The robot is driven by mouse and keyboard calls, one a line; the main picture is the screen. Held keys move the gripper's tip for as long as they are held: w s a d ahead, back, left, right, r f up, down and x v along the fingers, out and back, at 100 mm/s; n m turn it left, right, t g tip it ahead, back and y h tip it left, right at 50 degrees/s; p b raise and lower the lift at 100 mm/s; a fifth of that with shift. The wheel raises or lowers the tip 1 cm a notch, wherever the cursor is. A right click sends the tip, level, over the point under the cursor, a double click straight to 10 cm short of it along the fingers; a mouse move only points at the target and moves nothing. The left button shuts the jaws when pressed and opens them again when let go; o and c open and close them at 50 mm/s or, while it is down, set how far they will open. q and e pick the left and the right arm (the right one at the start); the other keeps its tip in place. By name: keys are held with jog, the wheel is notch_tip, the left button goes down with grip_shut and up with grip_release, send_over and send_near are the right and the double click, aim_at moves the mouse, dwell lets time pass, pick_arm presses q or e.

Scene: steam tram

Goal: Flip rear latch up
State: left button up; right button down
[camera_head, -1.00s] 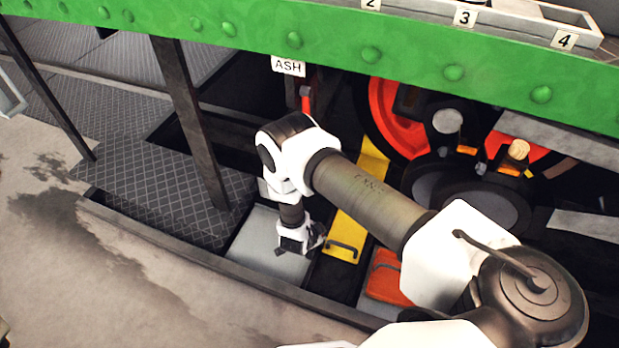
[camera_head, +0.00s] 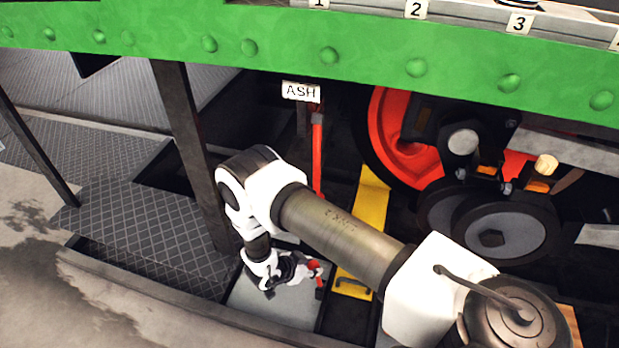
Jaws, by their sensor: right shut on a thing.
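My right gripper (camera_head: 303,270) is low over a pale grey plate (camera_head: 275,302), pointing right. It is shut on a small red piece with a dark end (camera_head: 316,267). This piece looks like the rear latch, but the fingers partly cover it, and I cannot tell whether it is up or down. The yellow plank (camera_head: 371,205) with a dark handle is just right of it. My left gripper is not in view.
A tall red lever (camera_head: 317,150) stands under the ASH sign (camera_head: 301,91). A green riveted beam (camera_head: 330,55) crosses above. A dark post (camera_head: 190,150) stands left of my right arm. Red wheel parts (camera_head: 400,145) are at right. Tread-plate flooring (camera_head: 150,235) lies left.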

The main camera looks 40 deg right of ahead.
jog(key=shift+w, duration=0.1)
jog(key=c, duration=0.7)
grip_release()
jog(key=shift+c, duration=0.2)
jog(key=v, duration=1.2)
